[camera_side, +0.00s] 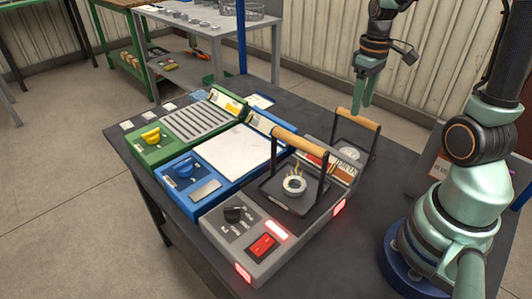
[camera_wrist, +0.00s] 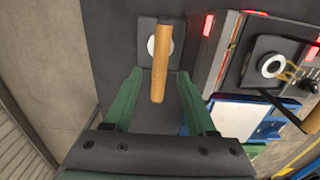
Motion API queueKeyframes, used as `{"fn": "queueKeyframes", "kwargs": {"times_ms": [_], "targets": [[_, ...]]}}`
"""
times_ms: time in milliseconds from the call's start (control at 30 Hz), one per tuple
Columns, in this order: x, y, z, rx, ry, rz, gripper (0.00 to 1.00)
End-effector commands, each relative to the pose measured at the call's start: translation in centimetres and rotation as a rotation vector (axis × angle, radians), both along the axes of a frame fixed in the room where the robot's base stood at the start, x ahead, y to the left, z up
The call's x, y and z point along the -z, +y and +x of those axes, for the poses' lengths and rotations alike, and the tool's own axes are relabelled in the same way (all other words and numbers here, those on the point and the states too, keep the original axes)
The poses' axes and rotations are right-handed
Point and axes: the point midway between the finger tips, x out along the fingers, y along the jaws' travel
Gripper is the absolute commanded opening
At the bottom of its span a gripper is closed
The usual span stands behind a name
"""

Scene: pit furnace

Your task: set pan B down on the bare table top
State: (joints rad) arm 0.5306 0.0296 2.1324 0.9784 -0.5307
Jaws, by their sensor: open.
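Two dark pans with tall frames and wooden handles are in view; I cannot read a letter on either, so I cannot tell which is pan B. One pan (camera_side: 347,154) stands upright on the dark table top behind the grey unit, holding a pale round piece. Its handle (camera_side: 358,119) also shows in the wrist view (camera_wrist: 161,62). The other pan (camera_side: 274,190) sits on the grey unit (camera_side: 222,240), holding a pale ring (camera_side: 294,185) with yellow wisps above it. My gripper (camera_side: 364,106) is open just above the first pan's handle, fingers on either side, holding nothing.
The grey unit has glowing red lights and a red switch (camera_side: 263,247). Beside it are a blue unit with a white plate (camera_side: 232,152) and a green unit with a slatted top (camera_side: 197,120). Bare table top (camera_side: 345,215) shows between the grey unit and my base.

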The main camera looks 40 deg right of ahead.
Motion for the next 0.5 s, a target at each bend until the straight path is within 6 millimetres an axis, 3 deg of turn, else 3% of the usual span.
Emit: {"fn": "queueKeyframes", "kwargs": {"times_ms": [100,333,500], "targets": [[-2.1,0.0,0.0,0.000,-0.004,-0.002,0.56],[-4.0,0.2,0.0,-0.001,-0.004,-0.002,0.56],[-5.5,3.1,0.7,-0.010,-0.076,-0.036,0.56]]}}
